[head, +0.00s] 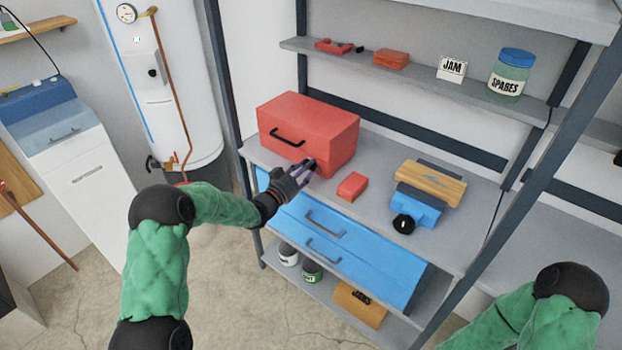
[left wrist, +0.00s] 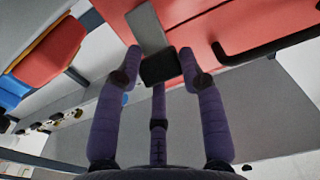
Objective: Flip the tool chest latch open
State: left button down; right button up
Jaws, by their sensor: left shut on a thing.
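The red tool chest (head: 318,128) stands on the grey shelf with a black handle (head: 287,136) on its front. It also shows at the top of the left wrist view (left wrist: 235,25). The latch, a grey plate (left wrist: 147,28) with a dark lower end (left wrist: 160,69), lies against the chest front. My left gripper (head: 303,171) is at the chest's lower front, right of the handle. In the left wrist view its purple fingers (left wrist: 160,65) are closed around the latch's dark end. In the head view the latch is hidden by the gripper. My right gripper is out of view; only my right arm shows.
A small red box (head: 352,186) lies on the shelf just right of my left gripper. A blue vise-like tool (head: 420,205) with a wooden block (head: 430,183) stands farther right. Blue drawers (head: 335,245) are below the shelf. A grey post (head: 226,90) stands left of the chest.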

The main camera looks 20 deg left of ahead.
pick_arm(q)
jog(key=shift+s+a+f+t+h+b, duration=0.1)
jog(key=shift+s+f+t+h+b, duration=0.2)
jog(key=shift+f+t+b, duration=0.6)
jog(key=shift+s+a+f+t+h+b, duration=0.15)
jog(key=shift+f+t+h+b, duration=0.3)
jog(key=shift+t+b, duration=0.6)
jog(key=shift+s+d+f+t+h+b, duration=0.1)
jog(key=shift+s+f+t+h+b, duration=0.15)
jog(key=shift+f+t+b, duration=0.7)
jog(key=shift+r, duration=0.1)
jog(key=c, duration=0.8)
grip_release()
jog(key=shift+a, duration=0.1)
jog(key=shift+o, duration=0.2)
jog(key=shift+r, duration=0.1)
jog(key=shift+r, duration=0.15)
